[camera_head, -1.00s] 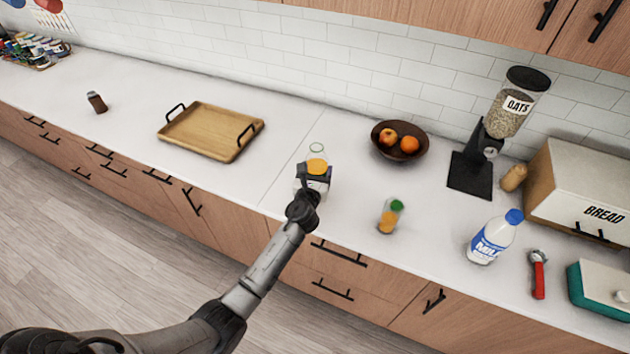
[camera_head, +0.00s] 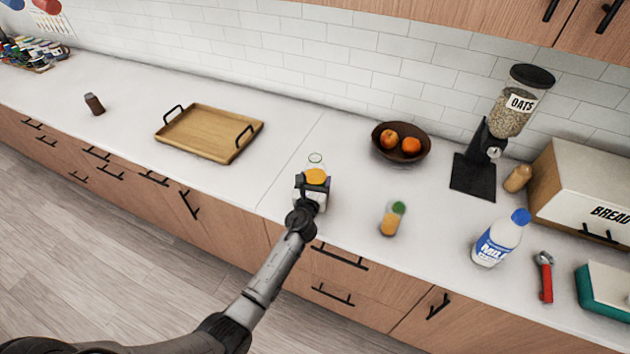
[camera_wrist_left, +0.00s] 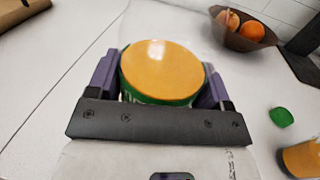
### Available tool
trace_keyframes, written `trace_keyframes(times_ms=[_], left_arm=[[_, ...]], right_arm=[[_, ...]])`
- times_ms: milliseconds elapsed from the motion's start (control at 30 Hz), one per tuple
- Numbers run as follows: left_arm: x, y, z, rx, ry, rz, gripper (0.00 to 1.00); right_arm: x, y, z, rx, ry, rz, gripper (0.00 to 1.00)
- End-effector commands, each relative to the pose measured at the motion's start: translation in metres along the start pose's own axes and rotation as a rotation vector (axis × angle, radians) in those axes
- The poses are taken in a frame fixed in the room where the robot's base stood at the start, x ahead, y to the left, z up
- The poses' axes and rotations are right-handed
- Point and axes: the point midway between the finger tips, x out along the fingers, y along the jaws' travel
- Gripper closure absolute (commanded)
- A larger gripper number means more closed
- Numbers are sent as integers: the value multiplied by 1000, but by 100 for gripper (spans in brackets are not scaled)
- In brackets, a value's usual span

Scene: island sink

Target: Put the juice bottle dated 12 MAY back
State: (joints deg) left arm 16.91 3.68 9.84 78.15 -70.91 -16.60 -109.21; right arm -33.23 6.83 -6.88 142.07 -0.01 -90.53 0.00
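My left gripper (camera_head: 314,184) has its fingers on both sides of a clear container of orange juice (camera_head: 316,177), over the counter's front part. In the left wrist view the juice surface (camera_wrist_left: 160,70) shows as an orange disc above a green band, between the purple-grey finger pads (camera_wrist_left: 158,88). Clear walls rise above the juice. I cannot tell whether its base touches the counter. A small juice bottle with a green cap (camera_head: 392,219) stands to its right; it also shows in the left wrist view (camera_wrist_left: 300,158). No date is readable. My right gripper is not in view.
A wooden tray (camera_head: 190,141) lies empty to the left, with a small brown jar (camera_head: 94,104) beyond it. A fruit bowl (camera_head: 424,150), an oats dispenser (camera_head: 474,172), a milk bottle (camera_head: 496,242), a red-handled tool (camera_head: 546,277) and a bread box (camera_head: 570,195) are to the right.

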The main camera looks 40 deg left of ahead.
Motion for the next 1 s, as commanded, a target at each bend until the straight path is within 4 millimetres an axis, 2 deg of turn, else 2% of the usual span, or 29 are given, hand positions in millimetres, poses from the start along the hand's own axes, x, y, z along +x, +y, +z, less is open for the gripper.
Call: trace_keyframes(times_ms=[33,233,567,667,1000], left_arm=[[0,0,0,0,1,0,22],[0,0,0,0,1,0,3],[0,0,6,-1,0,1,3],[-13,0,3,2,2,-1,3],[-76,0,3,1,2,0,3]], right_arm=[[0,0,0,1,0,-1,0],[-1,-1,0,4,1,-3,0],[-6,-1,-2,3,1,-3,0],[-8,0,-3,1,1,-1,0],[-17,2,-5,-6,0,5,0]])
